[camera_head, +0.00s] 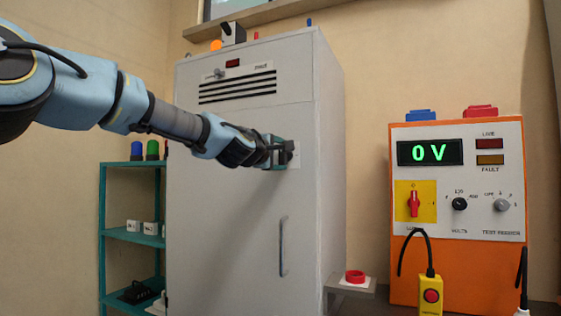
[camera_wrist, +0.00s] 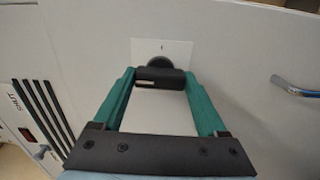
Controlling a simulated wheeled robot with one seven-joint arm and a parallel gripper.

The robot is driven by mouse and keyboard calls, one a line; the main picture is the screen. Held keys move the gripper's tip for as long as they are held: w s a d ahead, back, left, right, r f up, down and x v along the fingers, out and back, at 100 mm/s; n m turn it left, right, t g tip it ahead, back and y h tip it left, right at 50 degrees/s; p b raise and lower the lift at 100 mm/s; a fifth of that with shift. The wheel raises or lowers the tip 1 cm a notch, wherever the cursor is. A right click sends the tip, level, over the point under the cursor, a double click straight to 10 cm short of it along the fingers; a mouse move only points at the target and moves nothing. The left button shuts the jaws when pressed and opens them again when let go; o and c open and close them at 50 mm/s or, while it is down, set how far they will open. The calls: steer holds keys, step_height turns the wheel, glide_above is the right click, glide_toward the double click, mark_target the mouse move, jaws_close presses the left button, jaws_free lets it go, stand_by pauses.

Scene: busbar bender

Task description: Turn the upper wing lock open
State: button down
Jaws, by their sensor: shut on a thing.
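The grey cabinet (camera_head: 225,215) stands in the middle of the head view with its door shut. The upper wing lock (camera_wrist: 159,60) is a dark round knob with a dark bar, on a white plate (camera_wrist: 140,47) on the door. My gripper (camera_wrist: 160,78) has its two green fingers on either side of the lock's bar, shut on it. In the head view my gripper (camera_head: 280,151) reaches the door's upper right part and hides most of the lock. The bar lies roughly crosswise in the wrist view.
A door handle (camera_head: 283,246) sits below the lock and shows at the right of the wrist view (camera_wrist: 295,88). An orange test cabinet (camera_head: 405,272) reading 0 V stands to the right. A teal shelf (camera_head: 133,237) stands to the left. A red button (camera_head: 355,276) sits between the cabinets.

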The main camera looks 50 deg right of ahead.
stand_by(0.6)
jaws_free()
steer(key=b+v, duration=0.6)
steer(key=v, duration=0.4)
steer(key=shift+a, duration=0.4)
stand_by(0.4)
